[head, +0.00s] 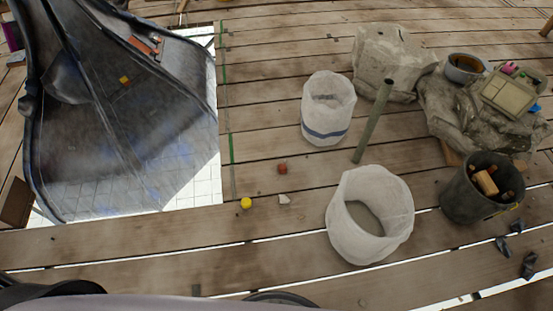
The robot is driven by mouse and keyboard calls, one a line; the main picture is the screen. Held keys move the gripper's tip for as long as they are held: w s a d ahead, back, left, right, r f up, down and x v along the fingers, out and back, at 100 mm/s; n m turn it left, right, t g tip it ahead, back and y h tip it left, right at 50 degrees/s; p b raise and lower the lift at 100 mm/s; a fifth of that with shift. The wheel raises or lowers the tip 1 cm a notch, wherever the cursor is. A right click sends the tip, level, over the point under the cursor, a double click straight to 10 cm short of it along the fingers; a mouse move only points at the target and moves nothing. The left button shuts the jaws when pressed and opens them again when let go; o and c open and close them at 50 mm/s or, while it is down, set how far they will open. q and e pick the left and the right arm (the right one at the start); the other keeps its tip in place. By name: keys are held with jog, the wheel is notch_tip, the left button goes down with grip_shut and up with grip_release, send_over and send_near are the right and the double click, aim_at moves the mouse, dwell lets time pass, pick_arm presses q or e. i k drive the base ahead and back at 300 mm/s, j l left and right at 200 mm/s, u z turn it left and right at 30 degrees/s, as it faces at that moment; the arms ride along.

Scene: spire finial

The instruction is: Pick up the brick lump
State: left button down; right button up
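A small reddish-brown lump (282,168), which looks like the brick lump, lies on the wooden deck near the middle of the head view. It is left of two white bag-like containers and touches nothing else that I can see. A small yellow piece (246,203) and a pale grey chip (284,199) lie a little nearer to me. Neither of my grippers shows in the head view.
White open containers (329,130) (342,240) stand right of the lump. A greenish post (373,122) leans by a stone block (393,55). A dark bucket (462,205) with brown blocks stands at right. A dark draped sheet (90,150) fills the left.

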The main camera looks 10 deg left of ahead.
aim_at(282, 167)
jog(key=u, duration=0.1)
jog(key=i+j+z, duration=0.1)
jog(key=j, duration=0.25)
jog(key=i+j+z, duration=0.15)
jog(key=j, duration=0.25)
jog(key=i+j+z, duration=0.1)
jog(key=i+j, duration=0.2)
jog(key=i+j+z, duration=0.1)
jog(key=j, duration=0.35)
jog(key=i+j+z, duration=0.15)
jog(key=j, duration=0.3)
jog(key=i+j+z, duration=0.1)
jog(key=j, duration=0.3)
